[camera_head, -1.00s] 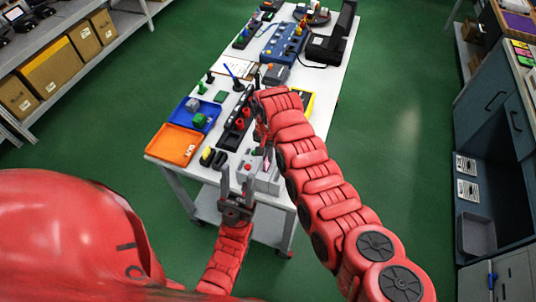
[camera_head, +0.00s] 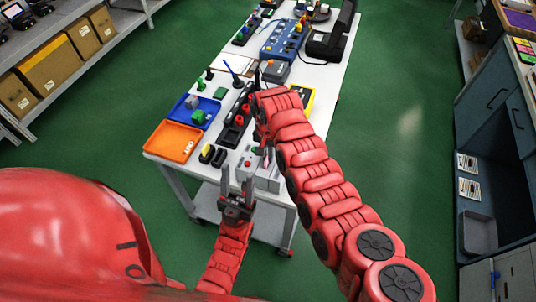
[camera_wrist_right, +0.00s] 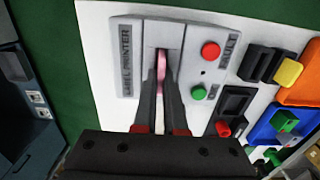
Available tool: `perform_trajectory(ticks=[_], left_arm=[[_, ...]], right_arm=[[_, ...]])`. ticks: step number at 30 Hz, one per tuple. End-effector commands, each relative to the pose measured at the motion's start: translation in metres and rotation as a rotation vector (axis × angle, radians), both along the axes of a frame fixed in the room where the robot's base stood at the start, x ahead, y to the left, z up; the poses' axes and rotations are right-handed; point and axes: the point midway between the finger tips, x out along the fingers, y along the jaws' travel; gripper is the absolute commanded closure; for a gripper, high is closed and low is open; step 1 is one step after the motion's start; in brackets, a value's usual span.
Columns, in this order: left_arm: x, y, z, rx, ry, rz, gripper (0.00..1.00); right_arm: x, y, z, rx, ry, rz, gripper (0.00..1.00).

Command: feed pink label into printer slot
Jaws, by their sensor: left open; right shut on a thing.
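The grey label printer (camera_wrist_right: 128,60) fills the upper middle of the right wrist view, with a narrow slot, a red button (camera_wrist_right: 210,51) and a green button (camera_wrist_right: 199,93). It also shows at the table's near end in the head view (camera_head: 266,182). My right gripper (camera_wrist_right: 161,88) is shut on the thin pink label (camera_wrist_right: 161,66), whose visible part lines up with the slot. I cannot tell how deep the label is in it. My left gripper (camera_head: 237,186) is open and empty, fingers pointing up, just before the printer at the near table edge.
An orange tray (camera_head: 172,142) and a blue tray (camera_head: 188,108) with small blocks lie left of the printer. A black strip with red knobs (camera_head: 229,136) stands behind it. Several devices fill the far table (camera_head: 334,75). Green floor is clear on the right.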

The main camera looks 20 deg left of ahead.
Motion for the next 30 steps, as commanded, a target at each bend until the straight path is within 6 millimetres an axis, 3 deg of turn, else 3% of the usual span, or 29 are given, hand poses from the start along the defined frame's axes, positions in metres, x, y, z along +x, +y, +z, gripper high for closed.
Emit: perform_trajectory(ticks=[5, 6, 11, 23, 30], left_arm=[[0.000, 0.000, -0.004, 0.000, 0.000, 0.000, 0.50], [0.000, 0.000, -0.003, 0.000, 0.000, 0.000, 0.50], [0.000, 0.000, -0.003, 0.000, 0.000, 0.000, 0.50], [0.000, 0.000, -0.007, 0.000, 0.000, 0.000, 0.50], [0.000, 0.000, -0.026, 0.000, 0.000, 0.000, 0.50]], right_arm=[[0.000, 0.000, -0.004, 0.000, 0.000, 0.000, 1.00], [0.000, 0.000, -0.003, 0.000, 0.000, 0.000, 0.84], [0.000, 0.000, -0.003, 0.000, 0.000, 0.000, 0.57], [0.001, 0.001, 0.003, 0.001, -0.003, 0.000, 0.57], [0.002, 0.002, 0.041, 0.007, -0.009, 0.000, 0.57]])
